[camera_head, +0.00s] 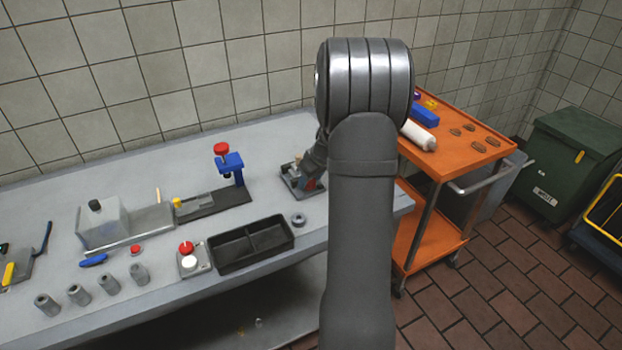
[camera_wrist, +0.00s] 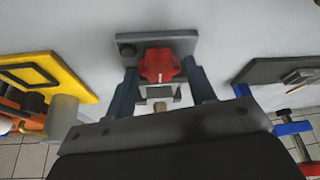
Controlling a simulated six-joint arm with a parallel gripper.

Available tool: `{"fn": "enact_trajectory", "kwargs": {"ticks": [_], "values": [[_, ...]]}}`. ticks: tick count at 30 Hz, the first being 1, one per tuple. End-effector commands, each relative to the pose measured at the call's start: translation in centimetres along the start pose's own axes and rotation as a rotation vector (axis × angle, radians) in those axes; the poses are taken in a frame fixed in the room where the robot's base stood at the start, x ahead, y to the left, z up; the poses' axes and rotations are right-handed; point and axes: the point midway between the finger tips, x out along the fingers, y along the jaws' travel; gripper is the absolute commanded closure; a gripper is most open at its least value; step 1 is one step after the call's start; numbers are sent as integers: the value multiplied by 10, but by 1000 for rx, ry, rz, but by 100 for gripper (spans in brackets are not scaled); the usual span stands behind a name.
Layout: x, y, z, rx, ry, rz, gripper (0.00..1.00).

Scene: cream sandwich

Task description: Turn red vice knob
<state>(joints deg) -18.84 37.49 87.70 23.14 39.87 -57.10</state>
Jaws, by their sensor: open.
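The red vice knob (camera_wrist: 160,66) is lobed with a pale mark and sits on a grey vice base (camera_wrist: 128,38) in the wrist view. A pale metal part shows just below the knob. My gripper (camera_wrist: 160,71) is open, with one blue-grey finger on each side of the knob. Small gaps seem to show between fingers and knob; contact is hard to tell. In the head view, the vice (camera_head: 290,181) is on the bench's right part, partly hidden by my arm, with a bit of red showing.
A blue clamp (camera_head: 232,162) with a red top stands left of the vice. A black two-part tray (camera_head: 250,258) and a grey nut (camera_head: 298,219) lie in front. An orange cart (camera_head: 455,160) stands right. Bare bench (camera_wrist: 60,30) surrounds the vice base.

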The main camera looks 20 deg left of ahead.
Motion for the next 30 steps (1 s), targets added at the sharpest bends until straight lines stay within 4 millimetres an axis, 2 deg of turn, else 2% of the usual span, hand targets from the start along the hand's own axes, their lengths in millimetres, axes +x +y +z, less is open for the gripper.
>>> {"fn": "enact_trajectory", "kwargs": {"ticks": [10,15,23,30], "values": [[4,0,0,0,1,1,50],[4,0,0,0,1,1,82],[4,0,0,21,1,9,82],[4,-2,-1,129,1,55,82]]}}
